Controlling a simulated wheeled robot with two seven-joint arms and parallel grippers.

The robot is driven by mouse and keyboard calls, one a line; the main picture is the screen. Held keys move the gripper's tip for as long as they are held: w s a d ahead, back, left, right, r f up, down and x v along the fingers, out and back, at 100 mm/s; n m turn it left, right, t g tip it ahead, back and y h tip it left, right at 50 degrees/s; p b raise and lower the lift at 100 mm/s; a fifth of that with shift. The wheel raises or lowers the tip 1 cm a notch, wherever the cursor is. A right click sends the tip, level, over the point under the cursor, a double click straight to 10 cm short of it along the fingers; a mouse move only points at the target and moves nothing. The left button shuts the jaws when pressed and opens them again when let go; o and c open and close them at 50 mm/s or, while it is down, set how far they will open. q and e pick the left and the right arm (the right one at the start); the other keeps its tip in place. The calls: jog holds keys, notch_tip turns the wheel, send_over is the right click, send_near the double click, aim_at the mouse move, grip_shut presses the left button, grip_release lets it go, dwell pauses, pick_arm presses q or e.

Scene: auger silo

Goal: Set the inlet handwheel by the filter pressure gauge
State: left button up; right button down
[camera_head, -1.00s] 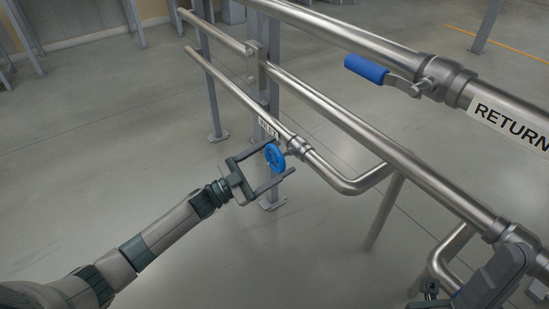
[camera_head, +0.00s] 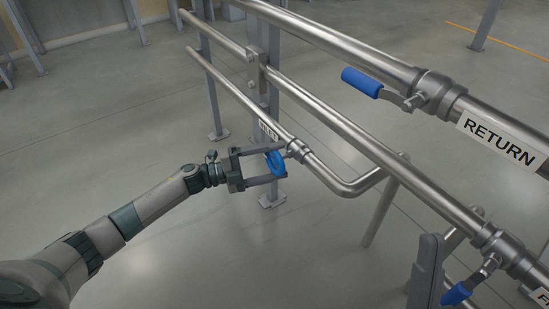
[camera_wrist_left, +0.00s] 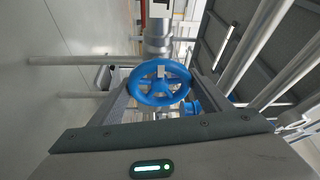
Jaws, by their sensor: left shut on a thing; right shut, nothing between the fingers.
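The blue inlet handwheel (camera_head: 276,162) sits on a valve of the lower pipe, by a partly covered label. My left gripper (camera_head: 268,165) has its fingers on either side of the wheel and is shut on it. In the left wrist view the wheel (camera_wrist_left: 160,83) is face-on between the fingers, its spokes and hub clear. My right gripper (camera_head: 428,265) shows as a dark grey shape at the lower right, shut and empty, partly cut off by the frame. I cannot make out the filter pressure gauge in either view.
A blue lever (camera_head: 362,83) sits on the upper pipe beside the RETURN label (camera_head: 500,138). Another blue-handled lever (camera_head: 457,293) hangs from the middle pipe at lower right, close to my right gripper. Steel posts (camera_head: 385,210) carry the pipes. Open floor lies left.

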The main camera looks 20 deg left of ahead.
pick_arm(q)
jog(key=m+y+p, duration=0.1)
jog(key=m+p, duration=0.1)
jog(key=m, duration=0.2)
jog(key=shift+g, duration=0.4)
jog(key=shift+f+m+y+p, duration=0.1)
jog(key=shift+m+y+p, duration=0.2)
jog(key=shift+m+p, duration=0.1)
pick_arm(e)
jog(key=a+f+g+h, duration=0.1)
jog(key=a+f+g, duration=0.2)
jog(key=f, duration=0.3)
jog(key=shift+a+g, duration=0.4)
jog(key=shift+g, duration=0.3)
jog(key=shift+s, duration=0.1)
pick_arm(q)
jog(key=o, duration=1)
jog(key=shift+o, duration=0.2)
